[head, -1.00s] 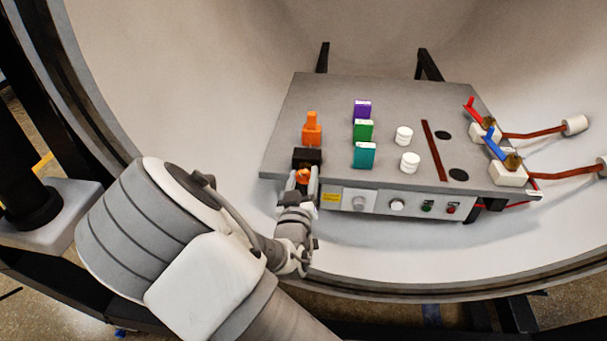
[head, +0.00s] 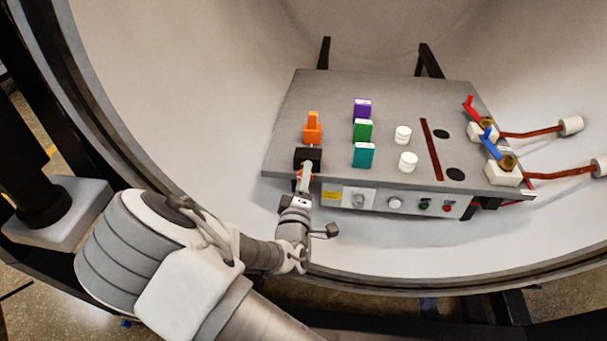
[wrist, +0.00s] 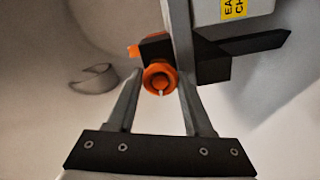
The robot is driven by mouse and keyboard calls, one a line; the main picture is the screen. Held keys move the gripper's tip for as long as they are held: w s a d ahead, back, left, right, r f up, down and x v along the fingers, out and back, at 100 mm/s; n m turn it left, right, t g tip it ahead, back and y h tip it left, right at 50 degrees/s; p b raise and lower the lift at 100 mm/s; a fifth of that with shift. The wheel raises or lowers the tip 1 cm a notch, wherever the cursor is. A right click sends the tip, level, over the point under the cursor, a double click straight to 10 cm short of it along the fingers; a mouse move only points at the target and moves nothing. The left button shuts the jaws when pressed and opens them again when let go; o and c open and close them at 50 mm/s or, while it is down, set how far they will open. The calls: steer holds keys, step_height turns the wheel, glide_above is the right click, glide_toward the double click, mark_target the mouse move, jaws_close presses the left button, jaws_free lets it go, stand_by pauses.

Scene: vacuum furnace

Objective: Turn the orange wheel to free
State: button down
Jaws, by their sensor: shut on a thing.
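The orange wheel (wrist: 160,77) is a small round knob with a pale centre pin. It sits on a black block (head: 308,156) at the front left edge of the grey bench. My gripper (head: 304,176) is at the bench front and is shut on the wheel, one finger on each side in the wrist view. In the head view my fingers appear nearly edge-on and hide most of the wheel. The wheel's turn position cannot be read.
An orange block with a post (head: 312,131) stands behind the black block. Purple (head: 362,109), green (head: 363,130) and teal (head: 363,155) blocks are to its right. The bench front has a panel (head: 405,201) with knobs and buttons. The curved vessel wall surrounds everything.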

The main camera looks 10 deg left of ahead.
steer(key=shift+n, duration=0.9)
steer(key=shift+c, duration=1.4)
jaws_free()
steer(key=shift+s, duration=0.1)
steer(key=s+d+p, duration=0.1)
steer(key=s, duration=1.6)
